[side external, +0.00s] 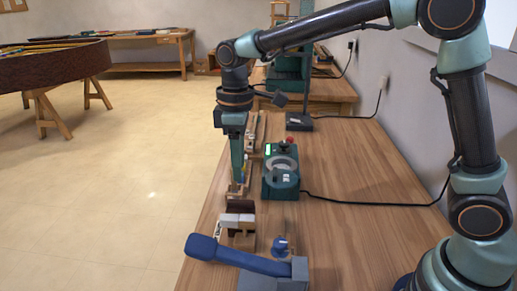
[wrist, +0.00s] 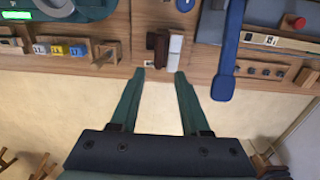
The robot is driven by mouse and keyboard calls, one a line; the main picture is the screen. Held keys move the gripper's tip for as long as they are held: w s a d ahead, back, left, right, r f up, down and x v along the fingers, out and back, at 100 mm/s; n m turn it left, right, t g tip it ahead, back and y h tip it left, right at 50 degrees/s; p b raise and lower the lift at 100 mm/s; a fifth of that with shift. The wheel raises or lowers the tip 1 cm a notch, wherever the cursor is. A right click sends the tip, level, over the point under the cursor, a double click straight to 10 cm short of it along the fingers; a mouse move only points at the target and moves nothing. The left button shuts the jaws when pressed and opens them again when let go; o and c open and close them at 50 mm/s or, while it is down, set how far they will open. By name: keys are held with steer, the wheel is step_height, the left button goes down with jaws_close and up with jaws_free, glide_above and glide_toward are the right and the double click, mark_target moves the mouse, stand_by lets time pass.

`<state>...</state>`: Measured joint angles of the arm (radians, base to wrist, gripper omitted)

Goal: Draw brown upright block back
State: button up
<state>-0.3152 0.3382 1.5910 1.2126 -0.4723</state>
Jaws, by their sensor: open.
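A dark brown block (side external: 240,206) stands on a small wooden stand (side external: 245,241) near the left edge of the bench, against a white block (side external: 232,220). In the wrist view the brown block (wrist: 159,46) is at the top centre, with the white block (wrist: 175,49) touching or nearly touching its right side. My gripper (side external: 238,186) points down by the bench's left edge, beyond the brown block in the side view. In the wrist view my gripper (wrist: 160,73) is open and empty, its fingertips apart and just short of the brown block.
A teal device (side external: 281,172) with a clear round part and a cable stands beside my gripper. A blue lever (side external: 237,256) on a grey-blue base lies nearest the side camera. The right bench top (side external: 345,175) is clear.

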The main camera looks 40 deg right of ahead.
mark_target(241, 200)
step_height(241, 200, down, 9)
steer(key=shift+f, duration=0.15)
stand_by(0.4)
jaws_close()
stand_by(1.2)
